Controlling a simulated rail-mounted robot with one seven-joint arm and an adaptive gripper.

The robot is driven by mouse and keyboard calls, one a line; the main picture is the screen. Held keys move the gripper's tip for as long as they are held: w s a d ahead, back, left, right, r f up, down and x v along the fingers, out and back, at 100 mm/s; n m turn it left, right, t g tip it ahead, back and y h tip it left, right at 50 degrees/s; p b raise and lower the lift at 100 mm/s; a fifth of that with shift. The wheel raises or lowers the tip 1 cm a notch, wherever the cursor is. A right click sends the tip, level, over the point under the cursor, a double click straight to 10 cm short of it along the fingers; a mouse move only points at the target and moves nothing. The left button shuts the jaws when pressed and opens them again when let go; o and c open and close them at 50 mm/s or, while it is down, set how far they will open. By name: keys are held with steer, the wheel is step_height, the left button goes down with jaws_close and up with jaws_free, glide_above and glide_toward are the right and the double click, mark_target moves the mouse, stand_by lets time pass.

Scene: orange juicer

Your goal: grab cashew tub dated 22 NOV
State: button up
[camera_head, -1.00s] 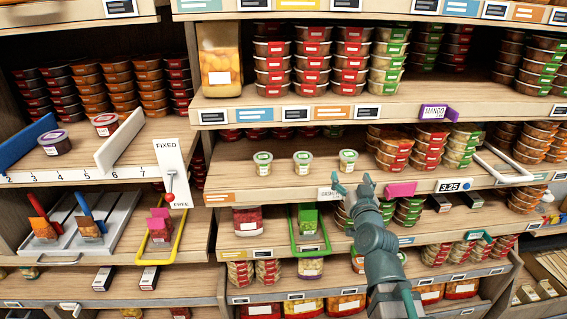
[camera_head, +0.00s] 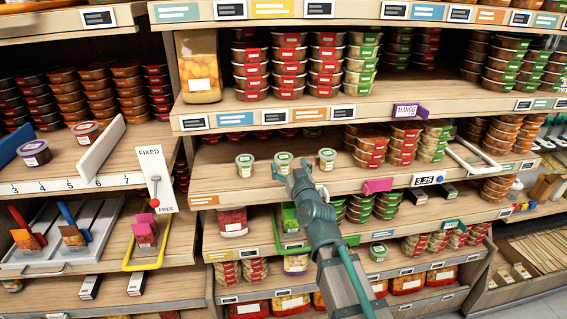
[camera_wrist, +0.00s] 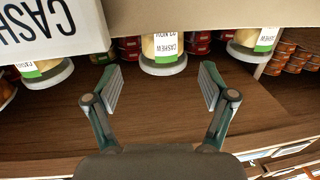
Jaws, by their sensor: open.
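Three small tubs with green-and-white labels stand in a row on the middle shelf in the head view: the left tub (camera_head: 244,165), the middle tub (camera_head: 284,161) and the right tub (camera_head: 327,160). In the wrist view the middle tub (camera_wrist: 163,52) has a label that seems to read CASHEW and 22 NOV, though small. Its neighbours (camera_wrist: 45,72) (camera_wrist: 251,42) show only part of CASHEW. My gripper (camera_head: 291,170) is open and empty, just in front of the middle tub. In the wrist view its fingers (camera_wrist: 161,88) are spread, with the middle tub beyond the gap.
A large CASHEW sign (camera_wrist: 50,28) fills a corner of the wrist view. A pink tag (camera_head: 378,186) and a price tag (camera_head: 427,180) sit on the shelf edge to the right. Stacked red-labelled tubs (camera_head: 371,150) stand right of the row. Shelf around the three tubs is bare.

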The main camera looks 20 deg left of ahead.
steer(key=p+x, duration=0.1)
steer(key=x, duration=0.3)
steer(key=shift+w+a, duration=0.25)
steer(key=shift+a, duration=0.1)
steer(key=shift+s+r, duration=0.1)
steer(key=c, duration=1.1)
